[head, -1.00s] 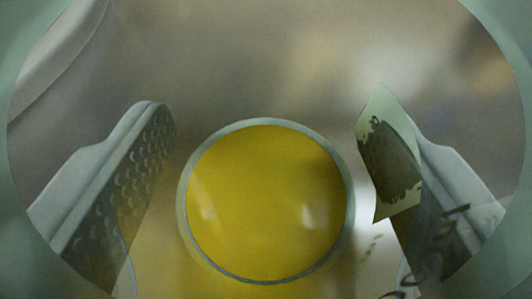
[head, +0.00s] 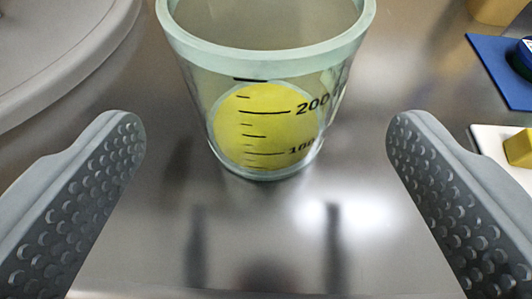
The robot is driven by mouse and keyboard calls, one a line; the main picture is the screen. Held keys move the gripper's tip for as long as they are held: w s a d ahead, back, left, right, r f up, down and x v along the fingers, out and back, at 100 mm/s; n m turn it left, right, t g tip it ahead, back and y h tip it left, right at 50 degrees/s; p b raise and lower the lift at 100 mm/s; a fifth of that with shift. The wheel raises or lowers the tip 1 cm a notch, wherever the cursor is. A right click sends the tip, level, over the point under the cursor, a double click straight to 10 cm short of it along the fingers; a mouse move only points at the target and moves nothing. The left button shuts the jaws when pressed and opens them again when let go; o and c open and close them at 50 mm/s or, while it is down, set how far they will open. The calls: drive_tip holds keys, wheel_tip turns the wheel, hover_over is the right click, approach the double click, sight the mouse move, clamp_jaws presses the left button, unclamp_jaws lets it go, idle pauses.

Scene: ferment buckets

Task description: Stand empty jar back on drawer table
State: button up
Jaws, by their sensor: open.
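The jar (head: 225,105) is clear glass with black measuring marks, among them 200 and 100. It stands upright on the shiny metal table top (head: 265,235), and its rim is partly cut off by the top of the view. A yellow round patch shows through its lower part; I cannot tell if it is the jar's bottom or something inside. My gripper (head: 265,135) is open, with its two grey dimpled fingers wide apart. The jar stands beyond and between the fingers, touching neither. No drawer is in view.
A large pale grey round object (head: 55,50) is at the upper left. At the right are a blue mat (head: 495,70) with a dark blue item on it, a white board (head: 490,138) with a yellow block (head: 519,149), and another yellow item (head: 500,10). The metal in front is clear.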

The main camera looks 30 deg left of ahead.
drive_tip(key=v, duration=0.6)
drive_tip(key=s+d+r+m+t+h, duration=0.1)
drive_tip(key=s+d+r+m+t, duration=0.1)
drive_tip(key=d+r, duration=0.5)
drive_tip(key=s+d+r+m+t+h, duration=0.1)
drive_tip(key=s+d+r, duration=0.15)
drive_tip(key=d, duration=0.85)
drive_tip(key=s+d+r+m+t+h, duration=0.1)
drive_tip(key=s+d+r+m+h, duration=0.1)
drive_tip(key=s+d, duration=0.4)
drive_tip(key=s+d+r+m+t+h, duration=0.1)
drive_tip(key=s+d+r+t+h, duration=0.1)
drive_tip(key=s+d, duration=0.5)
drive_tip(key=shift+d+r+m+h, duration=0.4)
drive_tip(key=shift+d+r+h, duration=0.35)
drive_tip(key=shift+d, duration=0.25)
